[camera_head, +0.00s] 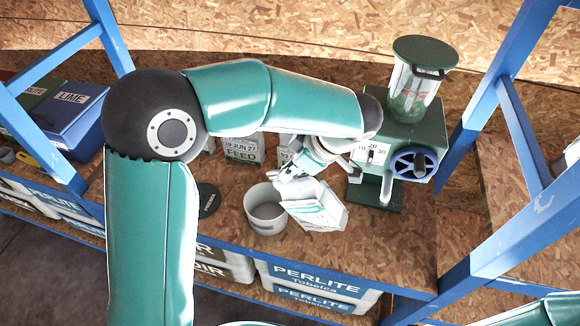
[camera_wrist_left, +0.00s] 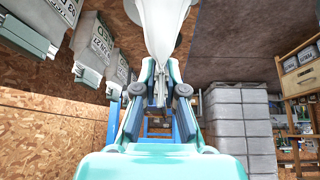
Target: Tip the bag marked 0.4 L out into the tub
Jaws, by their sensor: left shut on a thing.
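My left gripper (camera_head: 296,172) is shut on a white bag (camera_head: 320,210), which it holds tilted just right of the tub. The bag's printing is too small to read here, so I cannot tell its volume mark. The pale grey tub (camera_head: 251,216) stands on the wooden shelf, its inside partly in view; I cannot tell whether it holds soil. In the left wrist view the fingers (camera_wrist_left: 160,88) pinch the bag (camera_wrist_left: 162,28) at its narrow end. My right gripper is out of view.
Several bags, one marked FEED (camera_head: 242,150), stand behind the tub. A dark round lid (camera_head: 208,199) lies left of it. Blue rack posts (camera_head: 505,90) frame the shelf.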

